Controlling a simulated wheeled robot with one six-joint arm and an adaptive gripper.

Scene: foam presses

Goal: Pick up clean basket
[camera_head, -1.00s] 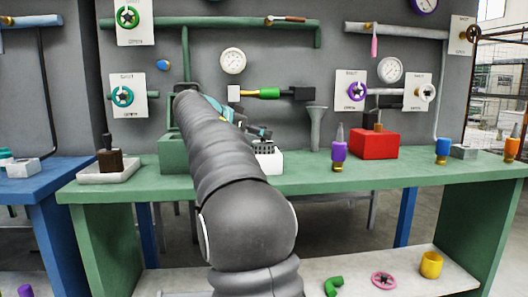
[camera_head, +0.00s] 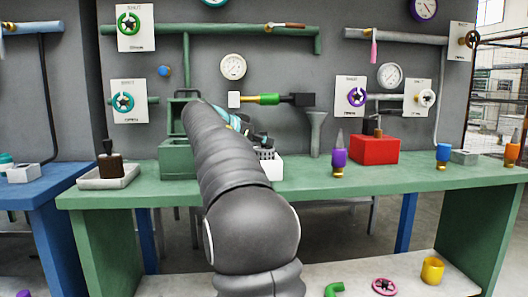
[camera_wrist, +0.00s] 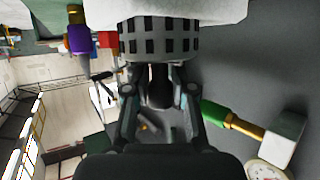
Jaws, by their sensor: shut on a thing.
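The basket is a small light-grey cup with rows of dark square holes; it fills the top middle of the wrist view (camera_wrist: 160,38). In the head view the basket (camera_head: 267,153) shows small at the white box (camera_head: 271,168) on the green bench. My gripper (camera_wrist: 160,88) has its fingers closed on a dark grip piece of the basket. In the head view my gripper (camera_head: 258,139) is partly hidden behind my arm. I cannot tell whether the basket still touches the white box.
A green box (camera_head: 176,160) with a raised lid stands left of my arm. A purple bottle (camera_head: 339,158) and a red box (camera_head: 375,151) stand to the right. A grey funnel (camera_head: 316,135) and a green-and-gold fitting (camera_head: 262,99) are behind. The bench's right front is clear.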

